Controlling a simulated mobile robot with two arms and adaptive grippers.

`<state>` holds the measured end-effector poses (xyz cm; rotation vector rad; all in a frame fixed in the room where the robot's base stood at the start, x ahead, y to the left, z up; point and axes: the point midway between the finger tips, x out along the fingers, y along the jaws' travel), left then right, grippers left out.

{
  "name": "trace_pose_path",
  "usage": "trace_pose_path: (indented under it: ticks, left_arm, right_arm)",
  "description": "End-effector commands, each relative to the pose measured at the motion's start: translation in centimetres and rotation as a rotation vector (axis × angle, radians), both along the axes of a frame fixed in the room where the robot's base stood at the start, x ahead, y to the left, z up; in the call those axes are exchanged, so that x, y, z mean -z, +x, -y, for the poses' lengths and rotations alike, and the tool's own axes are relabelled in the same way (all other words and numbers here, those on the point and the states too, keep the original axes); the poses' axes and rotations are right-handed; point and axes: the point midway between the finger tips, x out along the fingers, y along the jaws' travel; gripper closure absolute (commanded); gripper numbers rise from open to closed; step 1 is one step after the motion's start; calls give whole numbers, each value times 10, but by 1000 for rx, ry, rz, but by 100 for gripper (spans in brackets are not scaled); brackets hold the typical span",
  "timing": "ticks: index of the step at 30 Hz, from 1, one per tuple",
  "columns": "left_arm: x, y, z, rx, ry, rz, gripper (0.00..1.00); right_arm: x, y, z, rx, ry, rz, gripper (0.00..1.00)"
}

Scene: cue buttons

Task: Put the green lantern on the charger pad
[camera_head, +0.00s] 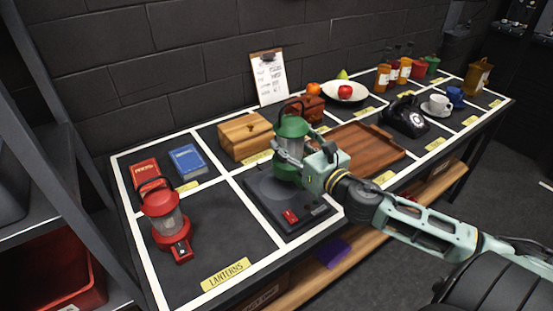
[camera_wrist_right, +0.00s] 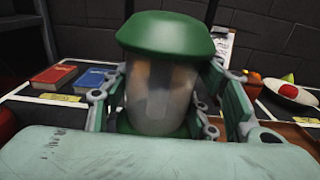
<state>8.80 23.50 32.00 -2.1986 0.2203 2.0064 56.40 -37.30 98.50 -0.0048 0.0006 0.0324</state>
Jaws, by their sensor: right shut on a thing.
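The green lantern (camera_head: 291,136) is upright over the dark charger pad (camera_head: 262,200), near the pad's back right part. My right gripper (camera_head: 296,150) is shut on the green lantern, reaching in from the right. The lantern's green cap and clear body fill the middle of the right wrist view (camera_wrist_right: 160,85), with gripper fingers on both sides. I cannot tell whether the lantern's base touches the pad. The pad has a red element (camera_head: 291,216) at its front. My left gripper is not in view.
A red lantern (camera_head: 163,218) stands left of the pad, behind the LANTERNS label (camera_head: 226,274). A wooden box (camera_head: 245,137) is behind the pad, and a brown tray (camera_head: 360,150) is to its right. Red and blue books (camera_head: 187,161) lie at the back left.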

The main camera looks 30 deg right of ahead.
Motion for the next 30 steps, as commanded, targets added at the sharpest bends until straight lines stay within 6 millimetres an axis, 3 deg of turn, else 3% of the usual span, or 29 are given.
trace_pose_path:
  ticks: [10, 21, 30]
  left_arm:
    - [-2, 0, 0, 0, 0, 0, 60]
    - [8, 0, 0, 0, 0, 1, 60]
    - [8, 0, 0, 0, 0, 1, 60]
  right_arm:
    - [22, 37, -19, 2, 1, 6, 94]
    - [63, 38, -21, 2, 2, 3, 94]
    - [65, 38, -21, 0, -1, 3, 94]
